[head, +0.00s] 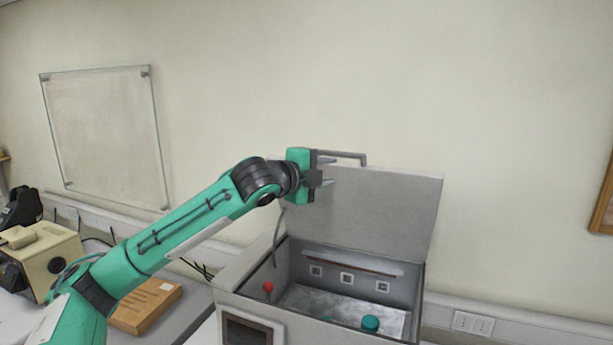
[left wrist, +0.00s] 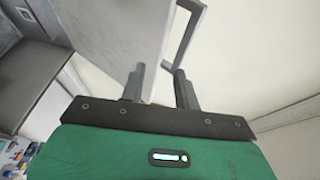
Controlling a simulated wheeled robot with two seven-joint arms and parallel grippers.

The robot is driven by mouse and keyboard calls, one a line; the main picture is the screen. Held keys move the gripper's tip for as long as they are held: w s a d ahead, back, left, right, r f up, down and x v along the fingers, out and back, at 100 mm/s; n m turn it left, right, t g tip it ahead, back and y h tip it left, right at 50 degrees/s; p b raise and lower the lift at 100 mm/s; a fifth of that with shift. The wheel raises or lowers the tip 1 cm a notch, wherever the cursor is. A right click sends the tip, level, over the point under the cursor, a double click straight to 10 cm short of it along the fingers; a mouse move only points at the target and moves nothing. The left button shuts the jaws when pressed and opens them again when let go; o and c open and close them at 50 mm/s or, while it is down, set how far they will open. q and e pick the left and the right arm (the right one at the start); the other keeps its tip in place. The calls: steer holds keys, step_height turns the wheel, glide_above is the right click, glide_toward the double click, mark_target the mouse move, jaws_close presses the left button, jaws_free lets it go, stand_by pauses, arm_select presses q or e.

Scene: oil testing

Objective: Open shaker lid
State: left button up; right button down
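The shaker is a grey box, and its lid (head: 385,210) stands raised, close to upright, at the back of the open box. The lid's bar handle (head: 345,155) is at its upper left; it also shows in the left wrist view (left wrist: 199,20). My left gripper (head: 328,172) is at the lid's upper left corner, beside the handle. Its two fingers (left wrist: 160,82) are apart, and I see nothing clamped between them. Whether a finger touches the lid or handle I cannot tell. My right gripper is not in view.
Inside the shaker are a metal plate (head: 340,303) and a teal round-topped item (head: 370,323). A wooden block (head: 147,306) and a beige device (head: 45,262) are on the left. The wall is close behind.

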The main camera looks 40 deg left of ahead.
arm_select(q)
steer(key=s+a+r+b, duration=0.1)
steer(key=s+b, duration=0.5)
steer(key=s, duration=0.7)
steer(key=shift+a+r, duration=0.4)
steer(key=shift+a, duration=0.1)
steer(key=shift+s, duration=0.1)
stand_by(0.7)
